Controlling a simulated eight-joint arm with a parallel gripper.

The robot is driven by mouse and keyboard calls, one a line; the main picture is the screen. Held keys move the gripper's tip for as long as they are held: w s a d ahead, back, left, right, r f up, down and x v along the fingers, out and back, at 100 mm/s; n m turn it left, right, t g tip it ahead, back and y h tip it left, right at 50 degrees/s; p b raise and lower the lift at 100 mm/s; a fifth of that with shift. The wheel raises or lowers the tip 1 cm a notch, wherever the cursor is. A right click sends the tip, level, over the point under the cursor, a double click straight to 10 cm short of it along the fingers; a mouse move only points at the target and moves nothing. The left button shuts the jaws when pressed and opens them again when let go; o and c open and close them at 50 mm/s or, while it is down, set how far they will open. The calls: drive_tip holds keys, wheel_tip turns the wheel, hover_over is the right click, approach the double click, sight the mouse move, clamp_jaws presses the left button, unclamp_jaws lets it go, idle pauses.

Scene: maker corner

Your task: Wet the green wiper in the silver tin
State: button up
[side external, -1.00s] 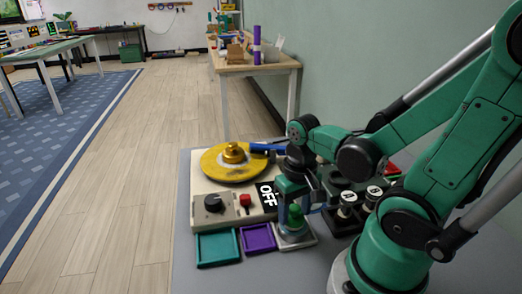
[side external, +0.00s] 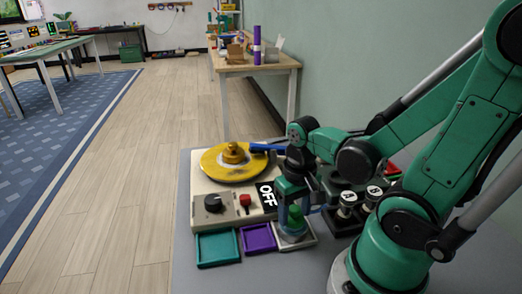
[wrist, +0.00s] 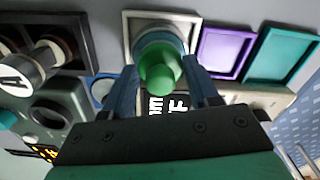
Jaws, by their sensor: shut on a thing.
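The green wiper (side external: 295,218) has a rounded green knob and stands upright over the silver tin (side external: 310,241), a shallow square tray. My gripper (side external: 293,207) points down at it. In the wrist view the wiper's green knob (wrist: 160,70) sits between my two fingers (wrist: 162,82), which are shut on it. The silver tin's rim (wrist: 165,14) frames the wiper's round blue-grey lower part there. The wiper's underside is hidden, so I cannot tell whether it touches the tin's floor.
A purple tray (side external: 258,237) and a teal tray (side external: 218,246) lie left of the tin. Behind them stands a machine with a yellow disc (side external: 232,163), a black knob (side external: 213,203) and an OFF sign (side external: 267,195). Bottles marked A (side external: 348,198) and B stand close on the right.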

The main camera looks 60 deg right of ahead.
sight(294, 208)
drive_tip(key=shift+r, duration=0.1)
drive_tip(key=shift+r, duration=3.4)
drive_tip(key=shift+w, duration=0.1)
